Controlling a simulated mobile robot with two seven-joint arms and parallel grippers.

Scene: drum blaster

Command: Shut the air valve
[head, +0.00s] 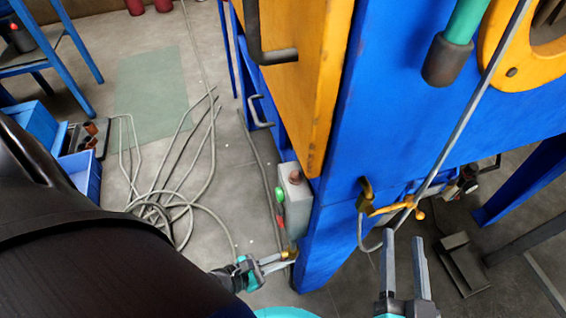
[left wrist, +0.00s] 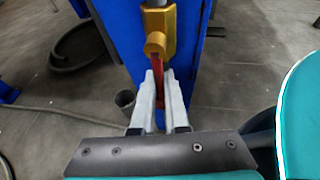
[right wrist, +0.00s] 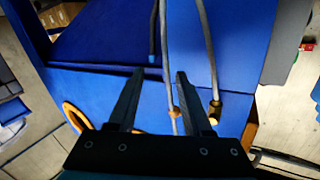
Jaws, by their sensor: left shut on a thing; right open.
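The air valve (left wrist: 160,30) is a brass body with a red lever (left wrist: 158,78), fixed at the blue post in the left wrist view. In the head view only a small brass part (head: 289,254) of it shows, low at the post's left side. My left gripper (head: 284,261) is shut on the red lever, which lies between its fingers in the left wrist view (left wrist: 160,80). The lever points away from the body, roughly in line with it. My right gripper (head: 404,240) is open and empty, in front of the blue frame; its fingers also show in the right wrist view (right wrist: 160,75).
A grey box with red and green buttons (head: 294,195) sits on the post above my left gripper. Brass fittings (head: 375,207) and a grey hose are near my right gripper. Loose cables (head: 160,205) lie on the floor at left, near blue bins (head: 80,172).

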